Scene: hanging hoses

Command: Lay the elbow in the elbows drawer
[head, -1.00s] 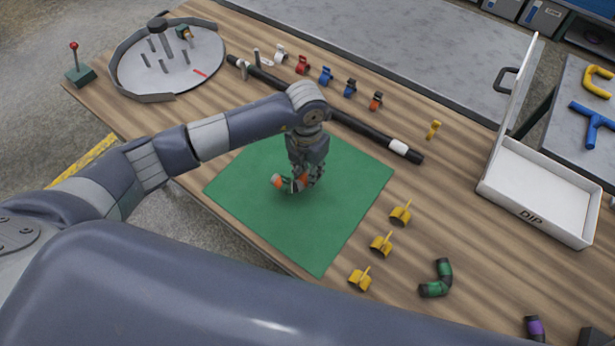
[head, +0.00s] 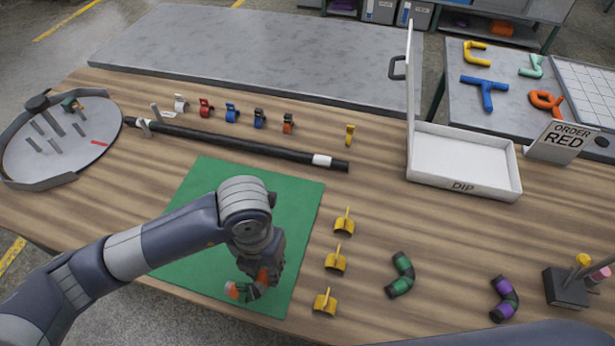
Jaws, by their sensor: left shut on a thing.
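My left gripper (head: 256,284) is shut on an orange-banded elbow (head: 233,291), seen over the front right part of the green mat (head: 215,195). The fingers hide much of the elbow, and I cannot tell how high above the mat it is. A green-banded elbow (head: 401,274) and a purple-banded elbow (head: 505,298) lie on the wooden table to the right. No drawer marked for elbows can be made out. My right gripper is not in view.
A white DIP tray (head: 465,187) with a raised lid stands at the back right, beside an ORDER RED sign (head: 561,141). Several yellow clips (head: 336,261) line the mat's right side. A black hose (head: 240,145) lies behind the mat. A round tray (head: 60,145) is at left.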

